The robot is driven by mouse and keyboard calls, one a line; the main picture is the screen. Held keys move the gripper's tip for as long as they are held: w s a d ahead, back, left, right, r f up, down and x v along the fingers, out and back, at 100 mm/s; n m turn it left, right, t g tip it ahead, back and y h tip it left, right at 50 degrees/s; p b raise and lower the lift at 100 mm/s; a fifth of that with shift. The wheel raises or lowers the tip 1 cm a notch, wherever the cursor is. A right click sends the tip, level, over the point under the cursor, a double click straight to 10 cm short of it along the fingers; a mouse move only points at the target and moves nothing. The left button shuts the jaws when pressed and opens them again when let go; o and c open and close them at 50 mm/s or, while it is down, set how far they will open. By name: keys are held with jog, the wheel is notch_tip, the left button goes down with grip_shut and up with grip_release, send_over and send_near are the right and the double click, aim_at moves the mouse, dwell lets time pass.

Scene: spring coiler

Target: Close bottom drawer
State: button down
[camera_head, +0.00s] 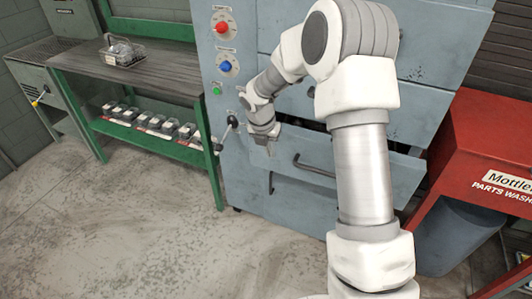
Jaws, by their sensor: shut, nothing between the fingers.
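The blue-grey cabinet (236,150) stands in the middle of the view. One low drawer (335,183) is pulled out, with a dark gap along its top edge and a bar handle (312,170) on its front. Another front panel (297,202) shows below it, partly covered by the drawer. My gripper (269,151) is shut and empty, pointing down at the drawer's left end, near its top edge. I cannot tell whether it touches the drawer. My arm hides part of the drawer's right side.
A green workbench (142,135) with a wire basket (122,52) and small bins stands at left. A lever with a dark knob (232,121) juts from the cabinet. A red parts washer (492,150) and grey bin (452,236) stand at right. The floor at front left is clear.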

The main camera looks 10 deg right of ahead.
jog(key=s+f+n+t+h+b, duration=0.1)
jog(key=s+f+n+h+b, duration=0.6)
jog(key=f, duration=0.4)
jog(key=w+a+n+t+h+b, duration=0.1)
jog(key=w+a+n+t+h, duration=0.1)
jog(key=n+t+h, duration=0.15)
jog(key=n+t+y+b, duration=0.3)
jog(key=n+t+b, duration=0.4)
jog(key=t, duration=0.2)
send_near(260, 156)
jog(key=w+d+r, duration=0.3)
jog(key=w+d, duration=0.1)
jog(key=shift+w+d+r+g, duration=0.2)
jog(key=shift+w+d+g, duration=0.05)
jog(key=shift+w, duration=0.35)
jog(key=shift+w, duration=0.1)
